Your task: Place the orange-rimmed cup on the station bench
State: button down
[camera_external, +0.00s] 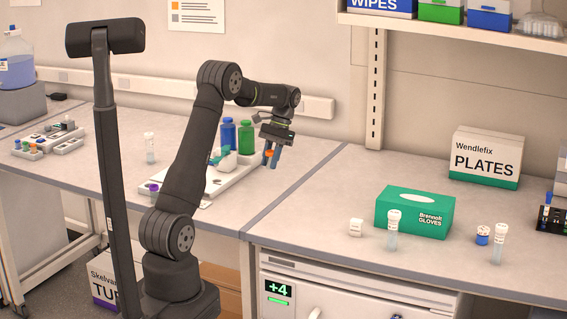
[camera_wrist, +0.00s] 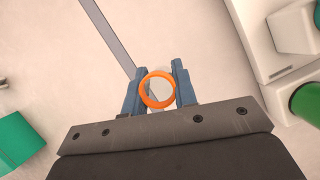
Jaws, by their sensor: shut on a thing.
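The orange-rimmed cup (camera_wrist: 158,104) is held between the two blue fingers of my gripper (camera_wrist: 158,92) in the wrist view. Its round orange rim faces the camera and its inside looks pale. In the external view the orange rim (camera_external: 269,153) shows between the fingers of my gripper (camera_external: 271,158), over the bench beside the white tray. The cup's lower body is mostly hidden there. The bench top (camera_external: 330,200) is beige, with a dark seam (camera_wrist: 107,38) between two sections. Which section is the station bench cannot be told from labels.
A white tray (camera_external: 232,178) with a blue bottle (camera_external: 228,133) and a green bottle (camera_external: 246,138) stands left of my gripper. A green glove box (camera_external: 414,212), capped tubes (camera_external: 393,230) and a plates box (camera_external: 486,158) stand on the right section. Clear surface lies between seam and glove box.

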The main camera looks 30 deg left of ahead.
jog(key=r, duration=0.6)
jog(key=a+r, duration=0.1)
jog(key=r, duration=0.2)
jog(key=shift+s, duration=0.25)
jog(key=s+a+n+h, duration=0.1)
jog(key=s+a+n, duration=0.2)
jog(key=s+a, duration=1.9)
jog(key=s+a+f, duration=0.1)
jog(key=a+f, duration=0.2)
jog(key=f, duration=0.1)
jog(key=s+a+f, duration=0.1)
jog(key=a+f, duration=0.3)
jog(key=s+a+f, duration=0.1)
jog(key=a+f, duration=0.3)
jog(key=shift+s, duration=0.15)
jog(key=shift+s+a+f, duration=0.1)
jog(key=shift+a, duration=0.15)
jog(key=shift+f, duration=1.95)
